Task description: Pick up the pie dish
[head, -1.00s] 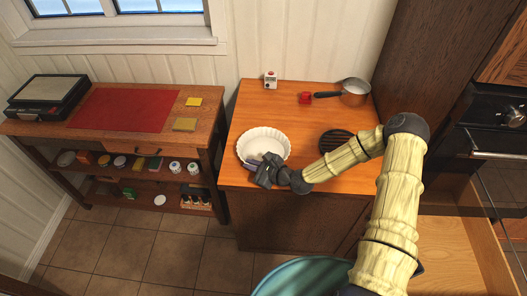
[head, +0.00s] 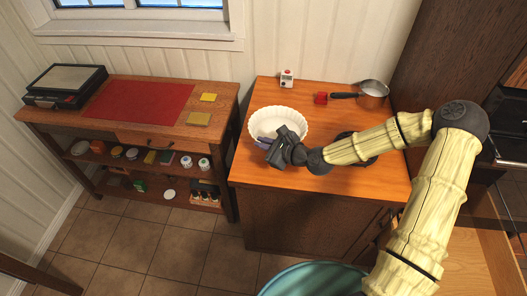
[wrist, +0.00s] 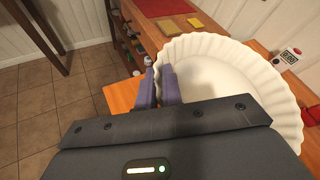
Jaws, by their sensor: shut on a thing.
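The pie dish (head: 285,117) is white, round and fluted, at the left side of the wooden counter in the head view. It fills much of the right half of the wrist view (wrist: 222,78). My gripper (head: 266,141) is at the dish's near-left edge, shut on its rim. In the wrist view its purple fingers (wrist: 159,82) stand on either side of the dish wall. The dish appears raised above the counter; the gap under it is hard to judge. My gripper hides part of the near rim.
The counter (head: 330,185) also holds a saucepan (head: 373,92), a red object (head: 321,98) and a small white timer (head: 287,78) at the back. A dark trivet (head: 352,150) is partly behind my arm. A side table with a red mat (head: 140,104) stands left.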

